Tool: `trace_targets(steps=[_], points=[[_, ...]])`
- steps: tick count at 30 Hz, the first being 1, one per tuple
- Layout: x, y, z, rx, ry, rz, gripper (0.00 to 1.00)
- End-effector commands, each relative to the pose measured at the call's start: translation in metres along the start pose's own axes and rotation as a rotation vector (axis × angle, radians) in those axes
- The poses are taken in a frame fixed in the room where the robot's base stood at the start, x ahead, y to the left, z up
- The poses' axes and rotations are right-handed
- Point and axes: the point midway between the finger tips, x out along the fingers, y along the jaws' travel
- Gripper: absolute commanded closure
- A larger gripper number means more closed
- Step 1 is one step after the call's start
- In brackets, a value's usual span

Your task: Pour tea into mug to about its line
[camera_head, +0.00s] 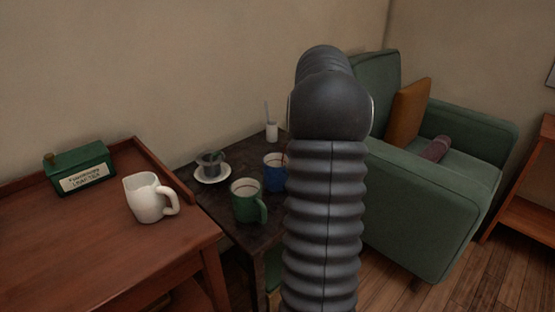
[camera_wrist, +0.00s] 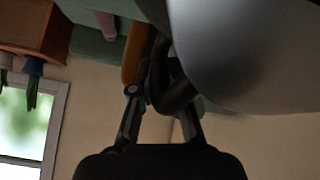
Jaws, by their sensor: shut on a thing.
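My gripper (camera_wrist: 162,98) is shut on the dark curved handle (camera_wrist: 180,93) of a smooth grey metal pot (camera_wrist: 245,55), seen large in the wrist view. The pot's spout and contents are out of that view. In the head view my arm hides the gripper and pot. A green mug (camera_head: 247,205) stands upright on the dark side table (camera_head: 216,204), its pale inside showing a thin dark line. A blue mug (camera_head: 273,176) stands behind it, partly hidden by my arm. I cannot tell which mug is meant.
A small grey cup (camera_head: 210,163) sits on a white saucer (camera_head: 213,175). A white jug (camera_head: 146,198) and a green box (camera_head: 80,168) are on the wooden desk (camera_head: 90,235). A green armchair (camera_head: 425,215) stands right.

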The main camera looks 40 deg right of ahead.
Motion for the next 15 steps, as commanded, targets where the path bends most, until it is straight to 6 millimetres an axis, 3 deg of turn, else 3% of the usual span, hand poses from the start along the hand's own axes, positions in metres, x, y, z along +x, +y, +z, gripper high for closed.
trace_targets(steps=[15], points=[[-0.016,-0.001,-0.003,-0.007,0.051,0.022,1.0]])
